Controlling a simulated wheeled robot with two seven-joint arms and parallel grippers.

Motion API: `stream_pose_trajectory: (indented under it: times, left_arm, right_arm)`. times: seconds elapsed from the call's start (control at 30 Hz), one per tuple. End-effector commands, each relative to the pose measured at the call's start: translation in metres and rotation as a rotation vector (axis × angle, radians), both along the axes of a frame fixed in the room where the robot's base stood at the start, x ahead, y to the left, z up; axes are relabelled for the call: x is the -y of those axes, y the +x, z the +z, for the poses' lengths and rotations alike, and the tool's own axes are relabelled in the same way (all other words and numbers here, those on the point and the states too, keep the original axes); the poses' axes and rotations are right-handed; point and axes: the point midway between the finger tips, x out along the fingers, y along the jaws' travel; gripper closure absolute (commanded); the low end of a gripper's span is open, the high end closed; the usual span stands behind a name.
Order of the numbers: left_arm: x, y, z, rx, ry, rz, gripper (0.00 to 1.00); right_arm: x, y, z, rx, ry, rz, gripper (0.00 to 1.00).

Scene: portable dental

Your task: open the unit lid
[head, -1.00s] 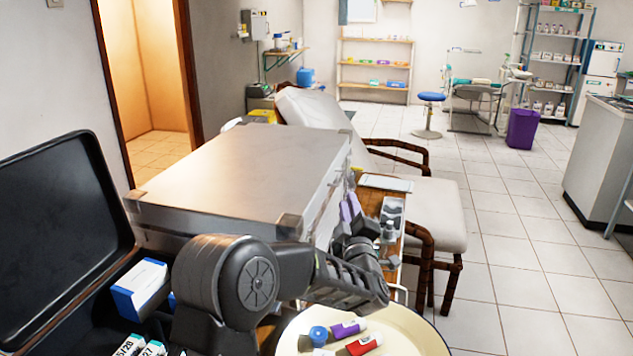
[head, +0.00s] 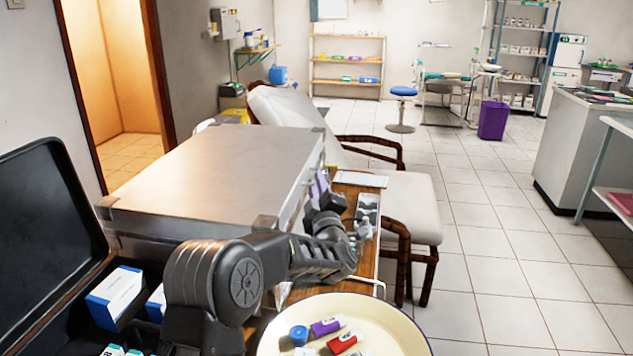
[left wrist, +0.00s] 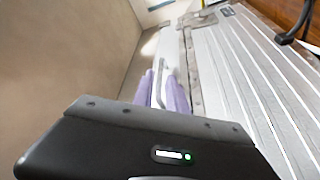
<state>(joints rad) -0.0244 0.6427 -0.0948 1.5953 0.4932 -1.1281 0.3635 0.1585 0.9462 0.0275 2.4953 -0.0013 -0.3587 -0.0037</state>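The unit is a large silver metal case (head: 215,175) with a flat top and reinforced corners. Its lid looks shut, lying level. My left gripper (head: 318,186) is at the case's right-hand side face in the head view, its purple fingertips close to that side. In the left wrist view the two purple fingers (left wrist: 166,92) stand apart, one on each side of a thin metal handle (left wrist: 161,75) on the ribbed case wall. A gap shows between them; whether they touch the handle is unclear. My right gripper is in neither view.
A round cream tray (head: 400,325) with small coloured tubes is at the front. A black open box (head: 45,240) with cartons stands at left. A reclining chair (head: 410,205) is behind the wooden table (head: 365,262).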

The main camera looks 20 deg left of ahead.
Motion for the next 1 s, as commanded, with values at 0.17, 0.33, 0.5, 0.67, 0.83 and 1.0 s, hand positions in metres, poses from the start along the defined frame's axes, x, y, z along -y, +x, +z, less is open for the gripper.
stream_pose_trajectory:
  times: [0.17, 0.33, 0.5, 0.67, 0.83, 1.0]
  left_arm:
    - [-0.0064, 0.0094, 0.0024, 0.000, 0.000, 0.000, 0.82]
    - [-0.0068, 0.0097, 0.0024, -0.001, 0.001, -0.001, 0.82]
    - [-0.0066, 0.0096, 0.0025, -0.001, 0.001, -0.001, 0.90]
    - [-0.0065, 0.0095, 0.0025, -0.001, 0.001, -0.001, 1.00]
    - [-0.0065, 0.0094, 0.0024, -0.001, 0.001, -0.001, 1.00]
    - [-0.0065, 0.0094, 0.0024, -0.001, 0.001, -0.001, 1.00]
  right_arm:
    - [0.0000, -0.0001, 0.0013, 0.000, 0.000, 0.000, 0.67]
    - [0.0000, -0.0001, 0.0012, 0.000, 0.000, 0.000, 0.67]
    - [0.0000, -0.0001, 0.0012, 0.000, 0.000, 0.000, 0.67]
    - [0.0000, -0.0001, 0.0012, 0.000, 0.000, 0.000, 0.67]
    - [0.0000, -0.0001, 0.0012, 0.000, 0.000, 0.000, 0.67]
    - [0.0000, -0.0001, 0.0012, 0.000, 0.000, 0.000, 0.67]
